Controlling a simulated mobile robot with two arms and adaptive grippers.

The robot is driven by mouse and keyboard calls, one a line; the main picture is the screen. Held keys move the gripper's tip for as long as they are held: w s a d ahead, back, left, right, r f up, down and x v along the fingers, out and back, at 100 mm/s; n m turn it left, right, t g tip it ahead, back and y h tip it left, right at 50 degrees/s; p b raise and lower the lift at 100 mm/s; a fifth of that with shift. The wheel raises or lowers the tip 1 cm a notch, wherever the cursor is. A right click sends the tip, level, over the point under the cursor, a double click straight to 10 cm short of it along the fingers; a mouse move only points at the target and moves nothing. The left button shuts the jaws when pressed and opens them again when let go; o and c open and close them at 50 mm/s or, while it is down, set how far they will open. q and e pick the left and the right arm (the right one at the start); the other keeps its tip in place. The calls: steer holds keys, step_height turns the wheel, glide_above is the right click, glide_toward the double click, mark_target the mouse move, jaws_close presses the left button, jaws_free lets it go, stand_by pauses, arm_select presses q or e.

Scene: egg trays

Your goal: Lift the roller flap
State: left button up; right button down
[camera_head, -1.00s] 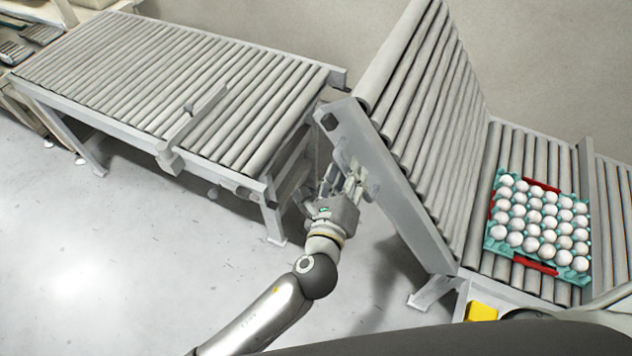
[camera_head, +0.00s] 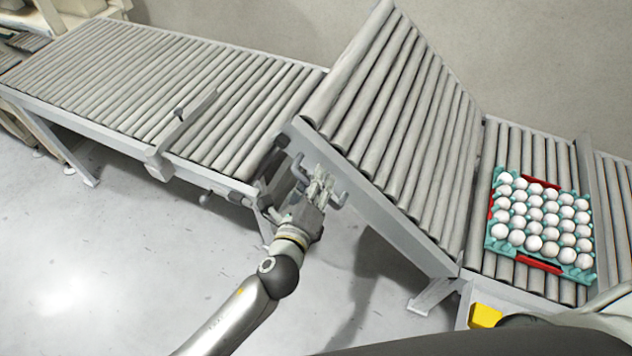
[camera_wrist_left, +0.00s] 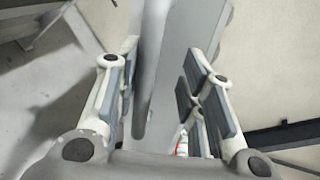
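The roller flap (camera_head: 400,125) is a tilted grey roller section. Its left end is raised above the level of the left conveyor's near end, and its lower end is by the right conveyor. My left gripper (camera_head: 320,185) is at the handle (camera_head: 339,197) on the flap's front side rail, near the raised end. In the left wrist view, the fingers (camera_wrist_left: 165,95) stand apart, with the grey handle bar (camera_wrist_left: 147,70) between them, close to the left finger. Firm contact cannot be made out. My right gripper is not in view.
A level roller conveyor (camera_head: 150,85) with a small side bracket (camera_head: 160,165) stands on the left. On the right conveyor (camera_head: 535,150), a teal egg tray (camera_head: 499,244) holds several white eggs. Grey floor (camera_head: 130,260) is clear in front.

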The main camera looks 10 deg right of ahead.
arm_select(q)
steer(key=p+v, duration=0.2)
steer(key=v, duration=1)
steer(key=shift+s+r, duration=0.15)
stand_by(0.6)
steer(key=shift+a, duration=0.15)
stand_by(0.6)
